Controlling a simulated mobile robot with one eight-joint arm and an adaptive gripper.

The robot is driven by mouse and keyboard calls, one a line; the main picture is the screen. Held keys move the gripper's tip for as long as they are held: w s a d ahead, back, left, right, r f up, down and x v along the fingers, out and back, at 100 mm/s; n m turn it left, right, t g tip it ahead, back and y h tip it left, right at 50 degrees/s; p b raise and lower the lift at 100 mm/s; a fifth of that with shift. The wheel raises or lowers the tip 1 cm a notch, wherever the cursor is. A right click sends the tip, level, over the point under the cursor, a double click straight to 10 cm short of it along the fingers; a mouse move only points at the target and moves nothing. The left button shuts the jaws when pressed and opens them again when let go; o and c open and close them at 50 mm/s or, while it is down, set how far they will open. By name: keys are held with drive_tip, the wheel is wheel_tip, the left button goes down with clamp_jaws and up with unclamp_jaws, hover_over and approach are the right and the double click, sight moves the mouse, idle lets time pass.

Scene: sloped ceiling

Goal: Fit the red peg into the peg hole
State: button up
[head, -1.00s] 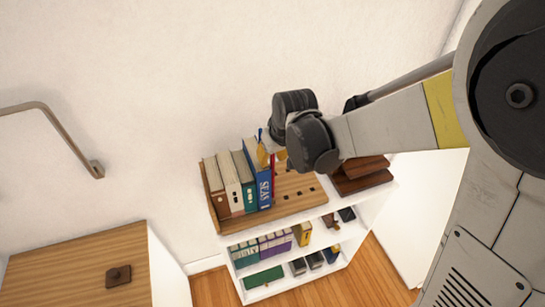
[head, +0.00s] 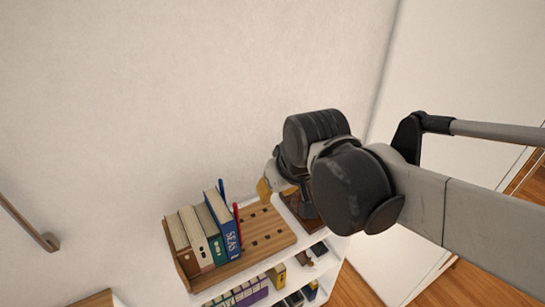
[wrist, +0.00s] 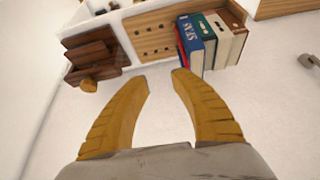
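The red peg (head: 237,219) stands upright in the wooden pegboard (head: 263,233), right beside the blue book (head: 226,232). In the wrist view the red peg (wrist: 182,48) shows as a thin strip at the blue book's edge. The board has several dark square holes; a blue peg (head: 221,188) stands behind the same book. My gripper (wrist: 161,78) has its two yellow fingers spread with nothing between them. In the head view its fingertips (head: 264,188) show above and right of the pegs, partly hidden by my wrist.
Several books (head: 196,238) stand in a row at the board's left end. Dark brown stacked wooden boxes (wrist: 92,52) sit beside the board, with a yellow-brown round piece near them. The lower shelf holds more books (head: 245,292). A wall handle (head: 30,222) is at left.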

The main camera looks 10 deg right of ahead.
drive_tip(key=s+d+m+t+h, duration=0.1)
drive_tip(key=s+d+m, duration=0.1)
drive_tip(key=s+d, duration=0.4)
drive_tip(key=shift+s+d+f+m+t, duration=0.3)
drive_tip(key=shift+s+d+t, duration=0.1)
drive_tip(key=shift+s, duration=0.6)
drive_tip(key=shift+a, duration=0.1)
wheel_tip(320, 180, down, 22)
drive_tip(key=b, duration=2.1)
drive_tip(key=shift+r+b, duration=0.15)
drive_tip(key=shift+b, duration=0.2)
